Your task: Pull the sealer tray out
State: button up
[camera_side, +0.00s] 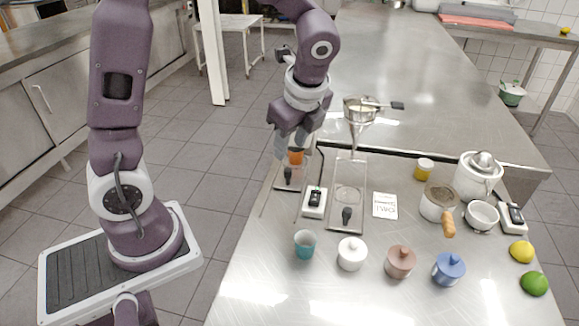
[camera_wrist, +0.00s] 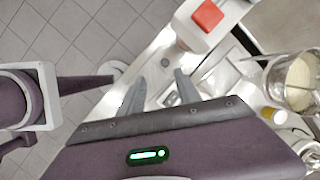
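My gripper (camera_side: 290,147) is at the left of the steel table, pointing down, with its fingers apart and nothing seen between them. In the wrist view my gripper (camera_wrist: 160,77) also shows its two grey fingers spread. Just below it in the side view is a flat steel tray-like plate (camera_side: 284,186) with a dark knob (camera_side: 288,174); it appears to be the sealer tray, though my gripper hides much of the sealer. An orange part (camera_side: 296,157) shows right behind the fingers; the wrist view shows a red-orange square on a pale body (camera_wrist: 207,15). I cannot tell whether the fingers touch anything.
A small scale (camera_side: 315,202) lies between the two plates. A teal cup (camera_side: 304,245) and several lidded pots are in front. The table's left edge is close to my gripper.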

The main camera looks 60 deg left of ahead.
aim_at(288, 170)
jog(key=a+f, duration=0.1)
jog(key=f, duration=0.2)
jog(key=w+a+f+m, duration=0.1)
jog(key=f, duration=0.2)
jog(key=a+f+m, duration=0.1)
jog(key=f, duration=0.2)
jog(key=shift+w+a+f+g, duration=0.2)
jog(key=shift+w+f+g, duration=0.05)
jog(key=shift+w+g, duration=0.05)
grip_shut()
dwell(0.9)
